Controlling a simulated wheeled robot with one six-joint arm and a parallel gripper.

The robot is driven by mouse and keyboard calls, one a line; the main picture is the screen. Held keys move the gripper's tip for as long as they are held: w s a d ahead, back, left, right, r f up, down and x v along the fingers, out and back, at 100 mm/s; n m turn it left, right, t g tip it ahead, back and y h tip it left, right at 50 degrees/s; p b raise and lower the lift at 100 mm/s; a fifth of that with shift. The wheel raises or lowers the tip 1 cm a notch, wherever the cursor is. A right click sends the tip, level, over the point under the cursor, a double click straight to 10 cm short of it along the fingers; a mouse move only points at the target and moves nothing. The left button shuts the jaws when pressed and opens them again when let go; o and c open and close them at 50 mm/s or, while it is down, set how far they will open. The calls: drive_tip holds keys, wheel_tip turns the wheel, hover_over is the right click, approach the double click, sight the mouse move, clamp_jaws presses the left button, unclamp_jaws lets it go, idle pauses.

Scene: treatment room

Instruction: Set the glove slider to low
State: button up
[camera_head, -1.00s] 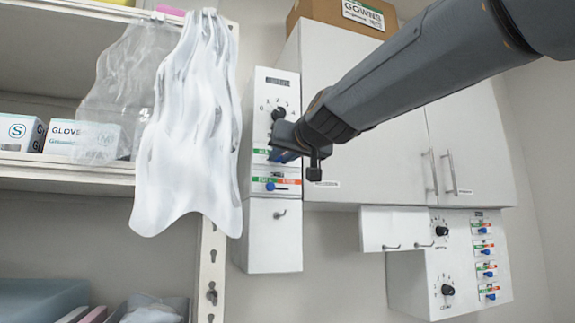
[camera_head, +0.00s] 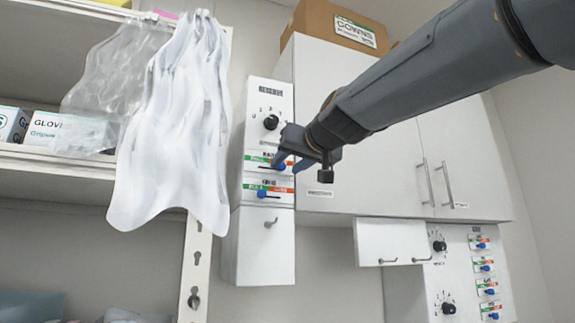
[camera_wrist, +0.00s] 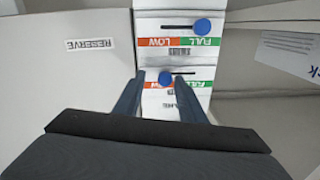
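The upper slider knob (camera_head: 281,167) sits toward the red end. The lower slider knob (camera_head: 262,193) is at the green FULL end, and also shows in the wrist view (camera_wrist: 202,27). My gripper (camera_wrist: 158,78) is open, with a finger on each side of the upper knob; contact is unclear.
A dial (camera_head: 271,122) sits above the sliders and a hook (camera_head: 271,221) below. A white cabinet (camera_head: 375,145) adjoins at right. A hanging clear and white plastic sheet (camera_head: 175,130) is close at left, before shelves with glove boxes (camera_head: 62,130). Another control panel (camera_head: 460,265) is lower right.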

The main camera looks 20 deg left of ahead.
drive_tip(key=shift+s+a, duration=0.1)
drive_tip(key=shift+a, duration=0.05)
drive_tip(key=shift+s, duration=0.2)
drive_tip(key=b+v, duration=0.2)
drive_tip(key=v, duration=0.5)
drive_tip(key=shift+d+b, duration=0.3)
drive_tip(key=shift+s, duration=0.1)
